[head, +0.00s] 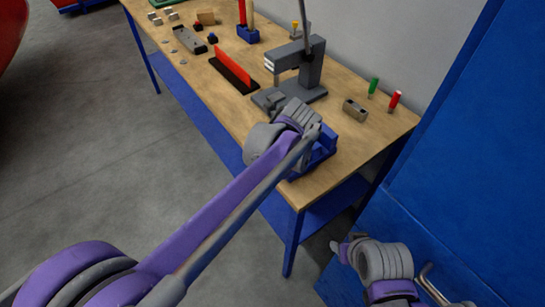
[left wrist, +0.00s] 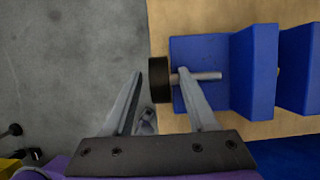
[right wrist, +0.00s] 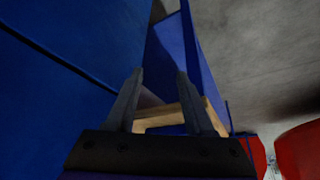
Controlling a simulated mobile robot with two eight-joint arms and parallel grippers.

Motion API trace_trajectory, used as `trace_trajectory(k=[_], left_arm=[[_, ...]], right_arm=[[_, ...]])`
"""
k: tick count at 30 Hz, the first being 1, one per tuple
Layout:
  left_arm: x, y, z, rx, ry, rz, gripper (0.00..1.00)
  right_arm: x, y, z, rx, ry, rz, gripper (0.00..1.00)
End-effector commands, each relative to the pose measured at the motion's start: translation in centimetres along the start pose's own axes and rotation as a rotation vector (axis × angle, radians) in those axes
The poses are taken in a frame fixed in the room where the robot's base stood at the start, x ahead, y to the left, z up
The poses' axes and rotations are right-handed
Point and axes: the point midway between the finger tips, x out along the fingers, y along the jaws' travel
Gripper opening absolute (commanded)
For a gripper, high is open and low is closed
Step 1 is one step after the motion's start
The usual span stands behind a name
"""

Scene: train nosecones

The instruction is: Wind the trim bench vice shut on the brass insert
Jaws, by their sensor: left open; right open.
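The blue trim bench vice (head: 325,146) stands at the near corner of the workbench, partly hidden behind my left gripper (head: 310,135).
A grey press (head: 300,70) stands on the bench (head: 225,90) just behind the vice. A grey block (head: 355,109), a green-handled tool (head: 373,87) and a red-handled tool (head: 395,101) are to the right. A large blue panel (head: 455,130) rises close to my right arm.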

Motion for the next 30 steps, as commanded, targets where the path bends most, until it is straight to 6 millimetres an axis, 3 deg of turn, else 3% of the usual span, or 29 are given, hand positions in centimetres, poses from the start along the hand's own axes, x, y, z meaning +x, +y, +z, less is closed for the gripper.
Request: trace_trajectory(k=[12, 21, 30], left_arm=[[0.88, 0.0, -0.01, 0.0, 0.0, 0.0, 0.56], [0.86, 0.0, -0.01, 0.0, 0.0, 0.0, 0.02], [0.86, 0.0, -0.04, 0.001, -0.005, 0.0, 0.0]], right_arm=[[0.03, 0.0, 0.03, 0.0, 0.0, 0.0, 0.53], [0.03, 0.0, 0.03, 0.0, 0.0, 0.0, 0.53], [0.07, 0.0, 0.06, 0.0, 0.0, 0.0, 0.53]])
